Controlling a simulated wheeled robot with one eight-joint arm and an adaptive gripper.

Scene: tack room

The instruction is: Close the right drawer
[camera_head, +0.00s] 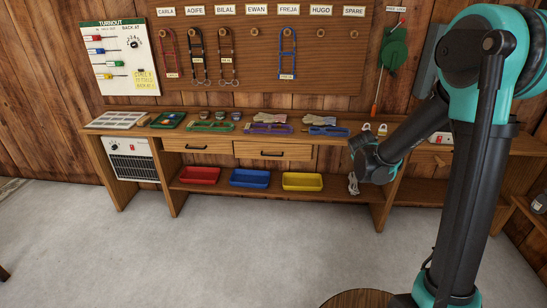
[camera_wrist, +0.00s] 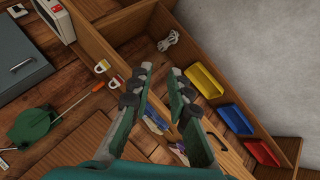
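The right drawer (camera_head: 292,153) is in the wooden bench, under the worktop, with a dark handle (camera_head: 272,154). Its front seems to stand out a little from the left drawer (camera_head: 180,144), but how far it is open is hard to tell. In the wrist view a drawer handle (camera_wrist: 216,142) shows just right of my gripper (camera_wrist: 160,82). The two fingers are apart with nothing between them, so it is open. In the head view my gripper is right of the right drawer, apart from it; its fingertips are hard to make out there.
Red (camera_head: 199,175), blue (camera_head: 249,178) and yellow (camera_head: 302,181) trays and a white cord (camera_head: 353,184) are on the lower shelf. Padlocks (camera_head: 382,129) and several tools lie on the worktop. A white heater (camera_head: 134,160) stands at left.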

